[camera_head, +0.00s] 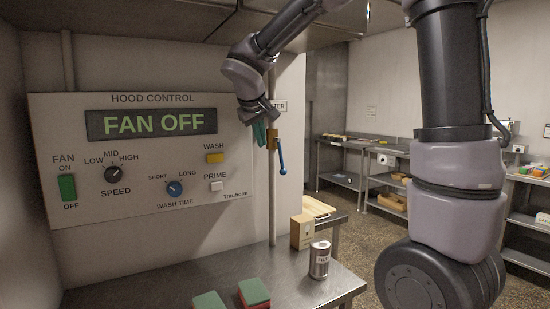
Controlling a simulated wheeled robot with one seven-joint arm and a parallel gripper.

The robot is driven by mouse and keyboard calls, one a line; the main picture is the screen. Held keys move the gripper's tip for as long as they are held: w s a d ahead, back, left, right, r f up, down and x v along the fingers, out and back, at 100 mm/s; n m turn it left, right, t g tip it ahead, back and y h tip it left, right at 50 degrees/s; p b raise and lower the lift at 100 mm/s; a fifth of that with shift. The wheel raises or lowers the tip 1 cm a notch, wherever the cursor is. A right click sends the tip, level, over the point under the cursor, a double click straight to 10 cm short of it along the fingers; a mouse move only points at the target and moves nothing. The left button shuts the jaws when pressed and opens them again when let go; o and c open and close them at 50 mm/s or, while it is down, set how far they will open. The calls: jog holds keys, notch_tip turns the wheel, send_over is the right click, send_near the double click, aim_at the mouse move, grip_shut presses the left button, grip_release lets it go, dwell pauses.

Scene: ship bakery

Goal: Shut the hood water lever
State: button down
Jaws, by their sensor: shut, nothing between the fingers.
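The hood water lever (282,160) is a blue handle on a brass valve (272,140). The valve sits on a thin vertical pipe (272,205) to the right of the hood control panel. The handle hangs down and leans slightly right, nearly in line with the pipe. A small white sign above it is partly hidden and ends in "TER". My gripper (259,133) has teal fingers that point down, just left of the valve. It is shut and empty. I cannot tell whether the fingers touch the valve or pipe.
The hood control panel (140,190) reads FAN OFF. Below, a steel counter (200,280) holds a can (319,259), a light wooden box (301,232) and red-and-green sponges (254,292). Steel shelves (345,180) stand at the back right. Open floor lies between.

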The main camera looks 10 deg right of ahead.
jog(key=shift+f, duration=0.15)
jog(key=w+d+f, duration=0.5)
jog(key=w+f, duration=0.1)
jog(key=w, duration=0.1)
jog(key=shift+w+d+f, duration=0.4)
